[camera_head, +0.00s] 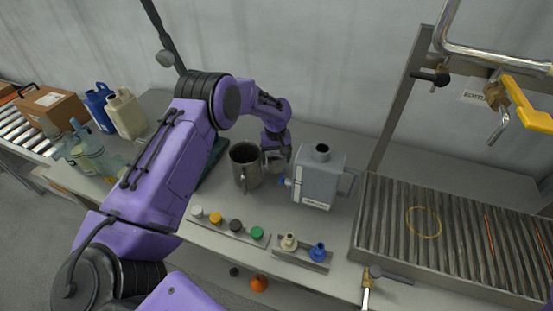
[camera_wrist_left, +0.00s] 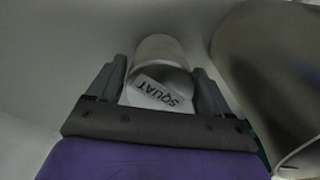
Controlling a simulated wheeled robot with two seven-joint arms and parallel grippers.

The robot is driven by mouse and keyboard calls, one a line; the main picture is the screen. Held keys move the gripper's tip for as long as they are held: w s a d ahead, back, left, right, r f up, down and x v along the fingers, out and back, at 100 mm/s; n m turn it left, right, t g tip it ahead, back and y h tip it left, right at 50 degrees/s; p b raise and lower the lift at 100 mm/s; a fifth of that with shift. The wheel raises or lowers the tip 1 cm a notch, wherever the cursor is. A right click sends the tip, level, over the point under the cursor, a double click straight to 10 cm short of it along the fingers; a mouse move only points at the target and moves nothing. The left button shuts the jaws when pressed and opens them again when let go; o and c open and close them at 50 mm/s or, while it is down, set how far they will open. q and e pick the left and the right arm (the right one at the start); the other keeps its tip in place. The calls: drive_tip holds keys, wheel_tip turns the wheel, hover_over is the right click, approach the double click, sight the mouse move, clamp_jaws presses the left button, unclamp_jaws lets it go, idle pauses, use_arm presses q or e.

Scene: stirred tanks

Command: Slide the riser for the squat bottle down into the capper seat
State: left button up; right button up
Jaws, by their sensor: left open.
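The riser is a pale grey short cylinder (camera_wrist_left: 158,52) with a white label reading SQUAT, in the left wrist view. My left gripper (camera_head: 277,153) points down at the back of the bench, between the metal jug and the grey can. Its fingers (camera_wrist_left: 158,92) are open, one on each side of the riser; I cannot tell whether they touch it. In the head view the riser is mostly hidden by the gripper. I cannot make out the capper seat for certain. My right gripper is not in view.
A metal jug (camera_head: 244,168) stands close left of the gripper and a grey can (camera_head: 320,178) close right. Caps on strips (camera_head: 228,226) lie in front. A ribbed tray (camera_head: 455,237) is at the right. Bottles and jugs (camera_head: 126,114) stand at the left.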

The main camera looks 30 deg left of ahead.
use_arm(q)
drive_tip(key=c, duration=1)
drive_tip(key=shift+r, duration=0.1)
drive_tip(key=shift+c, duration=0.7)
